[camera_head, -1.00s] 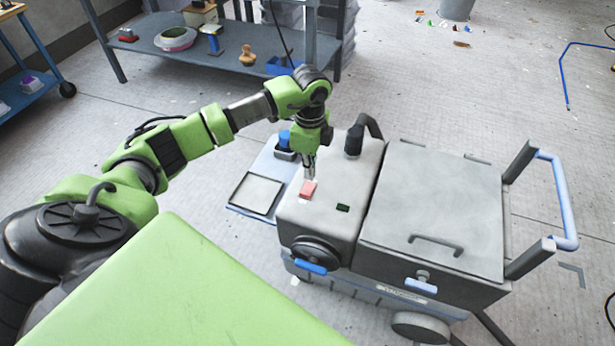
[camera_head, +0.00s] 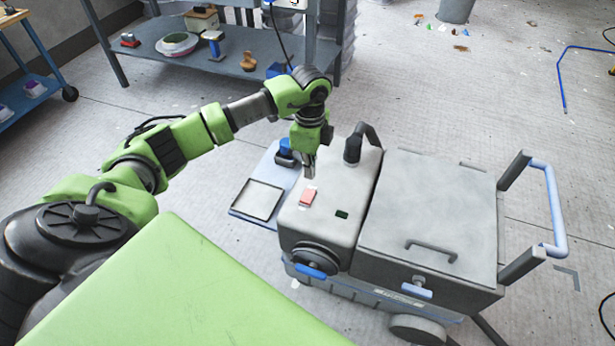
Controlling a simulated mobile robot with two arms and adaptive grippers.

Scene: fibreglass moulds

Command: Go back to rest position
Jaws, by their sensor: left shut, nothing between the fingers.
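My left gripper (camera_head: 309,172) is shut and empty in the head view. It points down above the grey machine (camera_head: 326,213), just behind the red switch (camera_head: 308,196) on its top. A narrow part of the machine's top shows between the fingertips and the switch; the exact height of the tips is hard to tell. My left arm reaches in from the left. My right gripper is not in view.
The machine is joined to a lidded grey box (camera_head: 430,215) on a wheeled cart with a blue handle (camera_head: 553,205). A side shelf (camera_head: 237,210) holds a flat tray (camera_head: 258,199). A grey workbench (camera_head: 140,57) stands behind. Open floor lies to the right.

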